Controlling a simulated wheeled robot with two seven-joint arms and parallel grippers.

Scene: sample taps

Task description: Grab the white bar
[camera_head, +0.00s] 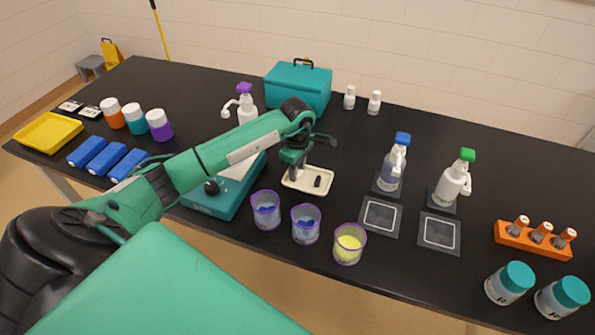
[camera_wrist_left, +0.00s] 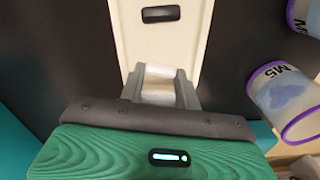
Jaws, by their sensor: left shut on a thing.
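The white bar (camera_wrist_left: 158,96) shows in the left wrist view between the two fingers of my left gripper (camera_wrist_left: 160,88), which is shut on it. In the head view my left gripper (camera_head: 297,174) points down over the left part of a cream tray (camera_head: 292,185), and the bar is hidden there by the fingers. The tray also shows in the left wrist view (camera_wrist_left: 160,45). A small black bar (camera_head: 318,181) lies in the tray to the right of the gripper; it also shows in the left wrist view (camera_wrist_left: 161,14). My right gripper is out of view.
A teal device (camera_head: 228,198) stands left of the tray. Purple-rimmed beakers (camera_head: 265,210) stand in front of it. Dark square pads (camera_head: 380,216) and spray bottles (camera_head: 391,168) are to the right, a teal case (camera_head: 298,88) behind. The black table is clear behind the tray.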

